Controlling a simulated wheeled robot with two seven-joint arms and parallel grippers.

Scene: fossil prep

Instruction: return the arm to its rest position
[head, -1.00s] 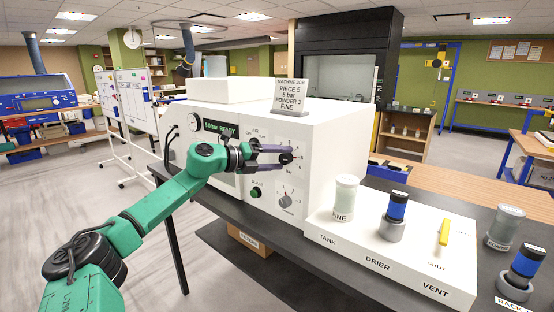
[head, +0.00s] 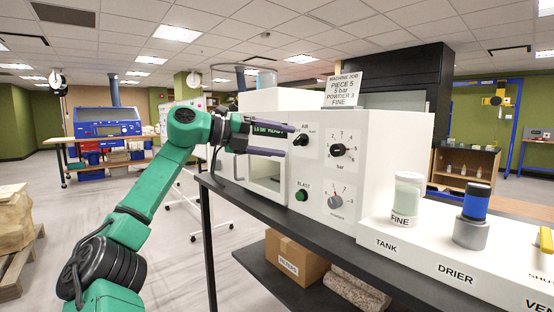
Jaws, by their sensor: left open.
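My green left arm reaches in from the left. Its left gripper (head: 287,141) is open and empty, with its two dark purple fingers apart. It is in front of the white blasting machine (head: 385,150), left of the bar knob (head: 338,150), with its tips near the black air knob (head: 301,139). The gripper partly covers the lit display (head: 268,128) and the window area. I cannot tell whether the fingertips touch the panel. My right gripper is not in view.
The machine stands on a dark bench with a FINE jar (head: 407,199) and a blue-topped cylinder (head: 476,204) on the white block. A cardboard box (head: 294,259) lies on the shelf below. A wrapped block on a pallet (head: 14,222) stands left. Floor between is open.

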